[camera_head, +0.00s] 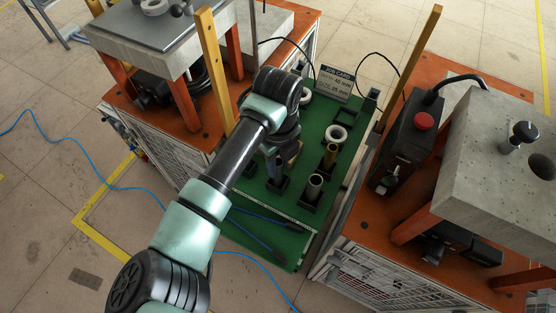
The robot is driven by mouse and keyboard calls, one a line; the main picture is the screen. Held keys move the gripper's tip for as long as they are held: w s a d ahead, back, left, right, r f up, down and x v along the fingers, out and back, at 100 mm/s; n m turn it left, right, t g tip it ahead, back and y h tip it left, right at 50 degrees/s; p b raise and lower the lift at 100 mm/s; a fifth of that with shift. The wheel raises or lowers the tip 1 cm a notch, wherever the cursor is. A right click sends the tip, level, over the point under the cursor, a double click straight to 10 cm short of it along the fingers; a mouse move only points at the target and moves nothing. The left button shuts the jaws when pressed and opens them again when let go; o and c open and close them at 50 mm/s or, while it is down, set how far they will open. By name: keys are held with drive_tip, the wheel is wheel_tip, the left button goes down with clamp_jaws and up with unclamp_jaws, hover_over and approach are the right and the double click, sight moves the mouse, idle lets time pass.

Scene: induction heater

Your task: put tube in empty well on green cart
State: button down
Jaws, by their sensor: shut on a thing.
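The green cart (265,206) stands in the middle, between two orange-topped machine stations. My gripper (275,172) points down over the left part of the cart, just above or at a black square well (279,186). It is shut on a tube, which my wrist and fingers mostly hide; I cannot tell whether its lower end is in the well. A grey tube (314,186) stands upright in a black well at the front right. A brass tube (330,155) stands in another well behind it. A further dark well (249,170) shows partly, left of my gripper.
Yellow posts (213,72) rise on both sides. A control box with a red button (423,121) stands to the right. Dark rods lie at the cart's front.

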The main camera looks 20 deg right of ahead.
drive_tip(key=c, duration=0.6)
unclamp_jaws()
drive_tip(key=shift+o, duration=0.2)
wheel_tip(320, 180, up, 13)
drive_tip(key=shift+b, duration=0.3)
